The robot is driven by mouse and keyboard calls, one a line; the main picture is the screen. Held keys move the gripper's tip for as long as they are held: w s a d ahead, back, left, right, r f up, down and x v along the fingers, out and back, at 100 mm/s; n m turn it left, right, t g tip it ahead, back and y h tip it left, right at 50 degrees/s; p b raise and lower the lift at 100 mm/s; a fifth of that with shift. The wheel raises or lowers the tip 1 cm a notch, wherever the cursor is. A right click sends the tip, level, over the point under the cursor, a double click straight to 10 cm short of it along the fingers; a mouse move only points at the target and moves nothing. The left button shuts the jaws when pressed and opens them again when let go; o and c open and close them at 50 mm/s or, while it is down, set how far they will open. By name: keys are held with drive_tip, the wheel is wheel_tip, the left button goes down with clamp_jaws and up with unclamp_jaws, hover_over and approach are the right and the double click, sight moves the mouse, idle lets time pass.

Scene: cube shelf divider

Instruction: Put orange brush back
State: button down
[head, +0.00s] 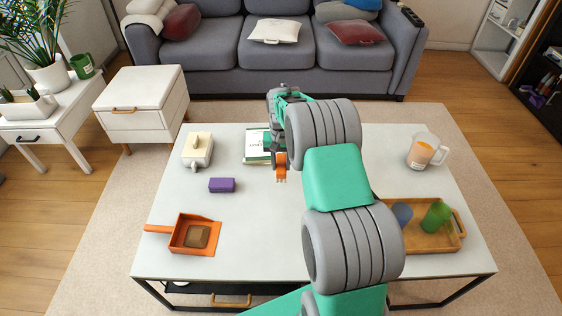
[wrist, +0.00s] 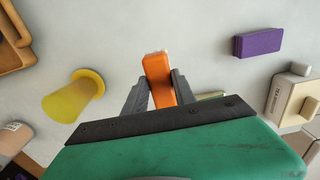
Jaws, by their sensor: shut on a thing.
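The orange brush (head: 281,162) is held in my gripper (head: 280,152) above the far middle of the table, its pale bristles pointing down. The wrist view shows the brush (wrist: 157,72) between the two dark fingers of my gripper (wrist: 160,86), which are shut on it. An orange dustpan (head: 213,239) lies at the table's front left, with a brown block (head: 198,236) in it. The dustpan is not seen in the wrist view.
A wooden tray (head: 425,241) with cups and an orange-filled jug (head: 424,152) stand right. The wrist view shows a yellow cup (wrist: 73,95).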

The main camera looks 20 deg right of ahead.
drive_tip(key=shift+s+f, duration=0.1)
drive_tip(key=shift+f, duration=0.1)
drive_tip(key=shift+f+b, duration=1.9)
drive_tip(key=shift+f, duration=1.85)
drive_tip(key=shift+f, duration=0.5)
drive_tip(key=c, duration=1.3)
unclamp_jaws()
drive_tip(key=shift+c, duration=0.2)
drive_tip(key=shift+o, duration=0.3)
drive_tip(key=o, duration=0.5)
drive_tip(key=shift+r+p, duration=2.5)
drive_tip(key=shift+r, duration=1.55)
